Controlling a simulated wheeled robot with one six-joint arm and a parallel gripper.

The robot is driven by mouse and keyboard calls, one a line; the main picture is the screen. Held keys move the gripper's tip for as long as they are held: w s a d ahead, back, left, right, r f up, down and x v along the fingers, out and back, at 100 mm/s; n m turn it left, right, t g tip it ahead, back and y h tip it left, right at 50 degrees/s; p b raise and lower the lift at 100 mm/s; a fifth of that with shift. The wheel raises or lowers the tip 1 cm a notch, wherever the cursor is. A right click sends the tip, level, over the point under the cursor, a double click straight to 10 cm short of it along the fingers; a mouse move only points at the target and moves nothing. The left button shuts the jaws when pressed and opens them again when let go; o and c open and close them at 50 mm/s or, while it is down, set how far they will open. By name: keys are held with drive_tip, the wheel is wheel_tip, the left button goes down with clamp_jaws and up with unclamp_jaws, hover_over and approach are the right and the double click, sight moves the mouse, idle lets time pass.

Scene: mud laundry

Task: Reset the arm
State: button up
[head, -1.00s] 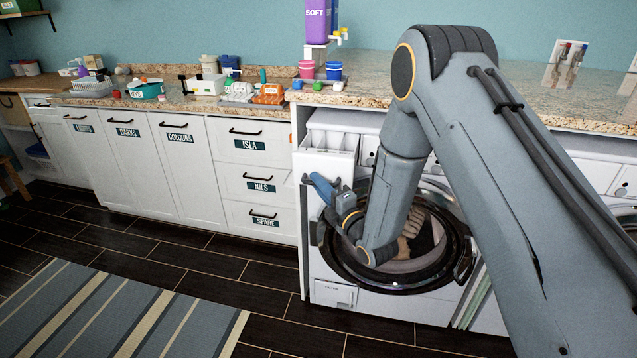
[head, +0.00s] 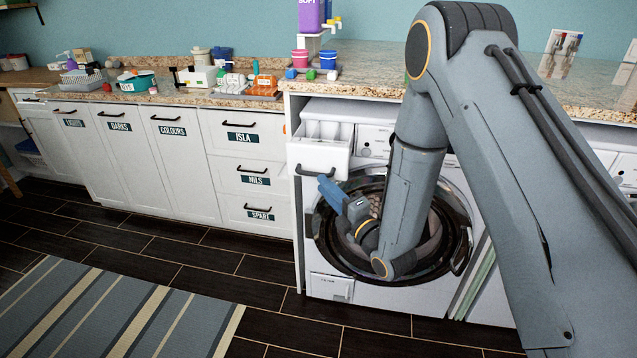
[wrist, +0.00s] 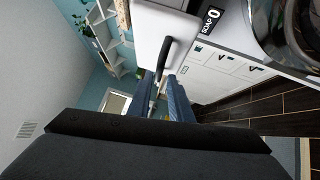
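My gripper (head: 328,187) has blue fingers and is in front of the washing machine (head: 380,295), just below the black handle of its pulled-out detergent drawer (head: 318,155). The drawer shows white compartments. In the wrist view my gripper (wrist: 160,98) has a gap between its two blue fingers, so it is open. The black drawer handle (wrist: 164,62) appears in line with that gap; I cannot tell whether the fingers touch it. My forearm hangs down across the machine's round opening (head: 440,235) and hides much of it.
The granite counter (head: 450,75) runs above the machine, with a purple bottle (head: 310,15) and small cups on it. White labelled cabinets (head: 180,180) stand to the left. A striped rug (head: 110,310) lies on the dark floor, which is clear in front of the cabinets.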

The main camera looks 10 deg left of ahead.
drive_tip(key=shift+s+d, duration=0.4)
drive_tip(key=shift+s, duration=0.1)
drive_tip(key=shift+w, duration=0.1)
drive_tip(key=w+d+m+g+h, duration=0.2)
drive_tip(key=w+d+m+h, duration=0.1)
drive_tip(key=d+m+h, duration=0.55)
drive_tip(key=s+d+f+m+g+h, duration=0.1)
drive_tip(key=s+d+m+g, duration=0.15)
drive_tip(key=d, duration=0.25)
drive_tip(key=s+d+m+g+h, duration=0.1)
drive_tip(key=s+d+m+h, duration=0.1)
drive_tip(key=s+d+m, duration=0.3)
drive_tip(key=s+d+r+m+g+h, duration=0.1)
drive_tip(key=s+d+m+g, duration=0.3)
drive_tip(key=s, duration=0.6)
drive_tip(key=s+d+r+m+g+h, duration=0.1)
drive_tip(key=s+d+m+g, duration=0.3)
drive_tip(key=s, duration=0.7)
drive_tip(key=d+r+m, duration=0.1)
drive_tip(key=d+m, duration=0.1)
drive_tip(key=m, duration=0.2)
drive_tip(key=shift+s+d+r, duration=0.15)
drive_tip(key=shift+s+r, duration=0.05)
